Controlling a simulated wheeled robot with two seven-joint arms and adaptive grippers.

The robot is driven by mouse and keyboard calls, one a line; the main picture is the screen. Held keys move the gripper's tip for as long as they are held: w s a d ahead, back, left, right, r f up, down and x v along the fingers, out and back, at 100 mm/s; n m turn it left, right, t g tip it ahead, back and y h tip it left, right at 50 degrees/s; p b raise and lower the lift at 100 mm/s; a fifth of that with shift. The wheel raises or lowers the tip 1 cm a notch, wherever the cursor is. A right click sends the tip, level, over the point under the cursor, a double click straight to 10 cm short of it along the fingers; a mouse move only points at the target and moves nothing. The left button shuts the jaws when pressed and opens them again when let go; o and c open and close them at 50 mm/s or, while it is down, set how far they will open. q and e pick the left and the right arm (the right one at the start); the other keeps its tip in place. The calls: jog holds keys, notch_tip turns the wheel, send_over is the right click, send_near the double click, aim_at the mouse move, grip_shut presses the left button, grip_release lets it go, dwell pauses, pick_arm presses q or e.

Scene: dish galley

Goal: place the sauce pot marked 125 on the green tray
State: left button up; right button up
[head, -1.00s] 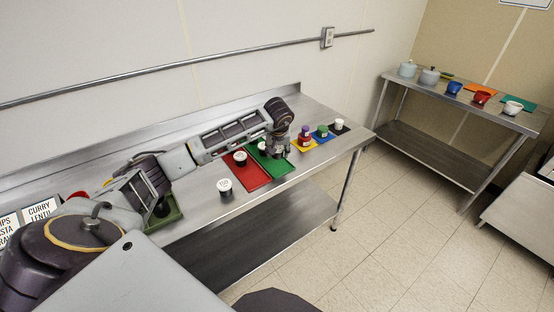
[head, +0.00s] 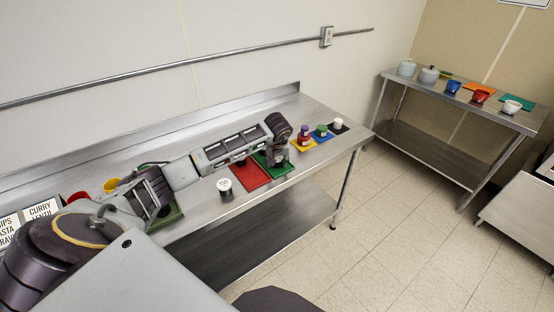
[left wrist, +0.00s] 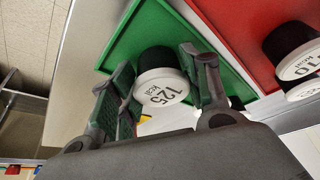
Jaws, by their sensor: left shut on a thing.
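The sauce pot marked 125 (left wrist: 162,88), dark with a white lid, shows in the left wrist view between the fingers of my left gripper (left wrist: 157,68). The gripper is shut on it. The green tray (left wrist: 130,35) is right behind and below the pot; I cannot tell whether the pot touches it. In the head view my left gripper (head: 277,160) is low over the green tray (head: 283,172), and it hides the pot there. My right gripper is not in view.
A red tray (head: 252,178) with dark, white-lidded pots lies beside the green one. Another such pot (head: 224,188) stands on bare steel near the front edge. Yellow, blue and black mats with small containers lie to the right. A second table (head: 440,85) holds bowls and pots.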

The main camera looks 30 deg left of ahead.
pick_arm(q)
jog(key=shift+f, duration=0.2)
jog(key=o, duration=1)
jog(key=shift+s+d+r, duration=0.1)
jog(key=shift+s+r, duration=0.05)
jog(key=shift+r, duration=0.4)
jog(key=b+v, duration=0.1)
jog(key=v, duration=1)
jog(key=shift+s+d, duration=0.1)
